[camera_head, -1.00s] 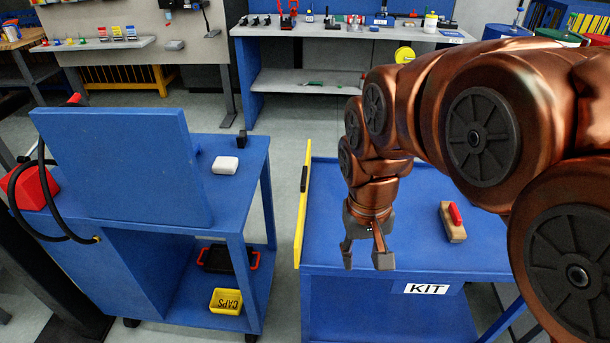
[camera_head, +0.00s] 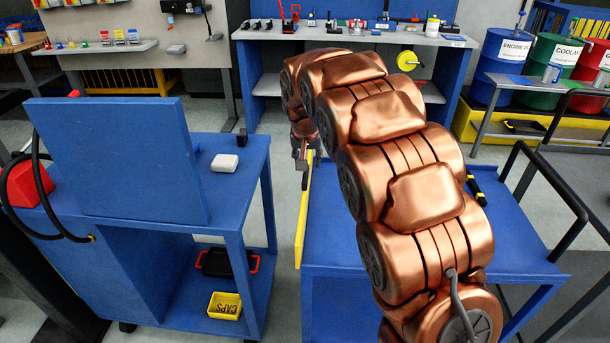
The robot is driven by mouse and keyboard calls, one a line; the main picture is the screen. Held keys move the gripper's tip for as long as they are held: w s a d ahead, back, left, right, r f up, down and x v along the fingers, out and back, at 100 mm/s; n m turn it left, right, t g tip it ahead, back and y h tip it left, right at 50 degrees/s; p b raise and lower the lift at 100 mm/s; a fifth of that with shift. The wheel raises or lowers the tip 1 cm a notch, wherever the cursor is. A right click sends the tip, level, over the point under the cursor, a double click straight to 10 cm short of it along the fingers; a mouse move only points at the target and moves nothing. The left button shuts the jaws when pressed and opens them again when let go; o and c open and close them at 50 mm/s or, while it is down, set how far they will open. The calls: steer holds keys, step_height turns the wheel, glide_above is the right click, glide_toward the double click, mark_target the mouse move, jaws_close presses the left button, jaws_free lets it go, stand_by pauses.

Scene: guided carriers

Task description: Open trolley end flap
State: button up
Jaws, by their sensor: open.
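The blue trolley (camera_head: 525,240) stands at the right, its top partly hidden by my arm. Its yellow end flap (camera_head: 301,225) stands upright along the trolley's left edge and is seen nearly edge-on. My gripper (camera_head: 304,172) is open, pointing down at the far part of the flap. It covers the place where the flap's black handle is, so I cannot tell whether it touches the handle. Most of the fingers are small and overlap the flap.
A blue cart with an upright panel (camera_head: 120,160) stands to the left, holding a white block (camera_head: 224,163) and a yellow CAPS bin (camera_head: 225,305). A narrow floor gap separates it from the trolley. A workbench (camera_head: 350,40) and drums (camera_head: 512,55) stand behind.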

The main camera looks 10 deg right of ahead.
mark_target(305, 173)
steer(key=shift+w+a+f, duration=0.1)
steer(key=shift+w+f, duration=0.15)
steer(key=shift+w, duration=0.25)
steer(key=shift+w+a+f, duration=0.1)
steer(key=shift+w+f, duration=0.15)
steer(key=shift+w, duration=0.2)
steer(key=shift+p+x, duration=0.85)
steer(key=shift+x, duration=2.9)
steer(key=shift+c, duration=0.3)
jaws_close()
